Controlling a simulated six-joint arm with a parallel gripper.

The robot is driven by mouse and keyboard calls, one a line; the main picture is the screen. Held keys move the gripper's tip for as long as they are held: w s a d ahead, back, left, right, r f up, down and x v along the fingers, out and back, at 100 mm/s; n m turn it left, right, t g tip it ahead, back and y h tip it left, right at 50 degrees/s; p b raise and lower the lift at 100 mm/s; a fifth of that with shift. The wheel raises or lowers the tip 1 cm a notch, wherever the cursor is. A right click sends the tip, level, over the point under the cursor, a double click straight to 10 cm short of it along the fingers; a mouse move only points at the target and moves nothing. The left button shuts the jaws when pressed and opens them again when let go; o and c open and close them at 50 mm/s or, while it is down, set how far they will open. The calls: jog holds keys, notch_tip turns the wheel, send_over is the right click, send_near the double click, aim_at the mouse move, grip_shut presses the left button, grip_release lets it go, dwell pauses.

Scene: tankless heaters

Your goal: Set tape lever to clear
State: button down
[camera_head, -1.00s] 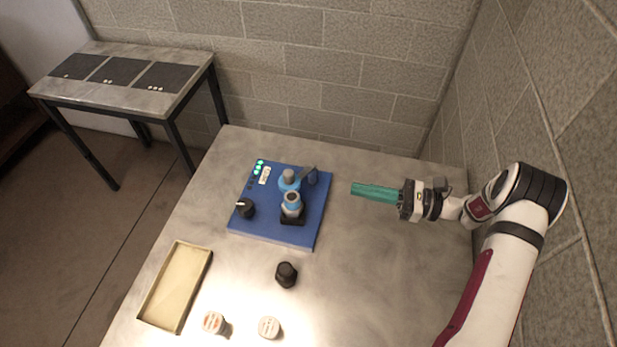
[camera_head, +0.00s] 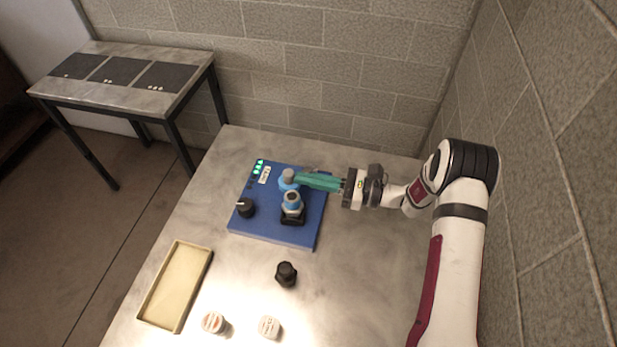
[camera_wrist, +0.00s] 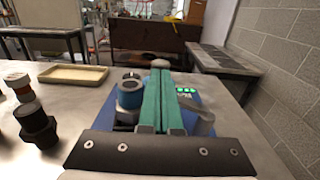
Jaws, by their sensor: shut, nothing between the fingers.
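The blue panel (camera_head: 262,228) lies on the table. A blue fitting with a grey cap (camera_head: 288,178) stands near its back, and a blue cup-shaped fitting (camera_head: 293,201) stands in front; the cup-shaped one also shows in the wrist view (camera_wrist: 131,92). A grey lever (camera_wrist: 198,112) shows just right of my fingers in the wrist view; in the head view my gripper mostly hides it. My gripper (camera_head: 297,179), with long green fingers, is shut and empty. Its tips are at the grey-capped fitting; I cannot tell whether they touch the lever.
A black knob (camera_head: 245,208) and green lights (camera_head: 259,167) are on the panel. A black knob-like piece (camera_head: 286,274), two small jars (camera_head: 213,322) and a shallow tray (camera_head: 151,320) are on the table. A side table (camera_head: 138,98) stands at the back left.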

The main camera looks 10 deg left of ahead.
aim_at(287, 169)
jog(key=shift+w+a+m+t+h, duration=0.2)
jog(key=shift+a+m+t, duration=0.6)
jog(key=shift+a+t, duration=0.4)
jog(key=shift+w+a+m+t+h, duration=0.1)
jog(key=shift+w+a+m+t, duration=0.1)
jog(key=shift+a+m+t, duration=0.9)
jog(key=shift+w+a+n, duration=0.3)
jog(key=shift+w+a, duration=0.05)
jog(key=shift+w, duration=0.05)
jog(key=shift+w+a, duration=0.1)
jog(key=shift+w, duration=0.05)
jog(key=s+d, duration=1)
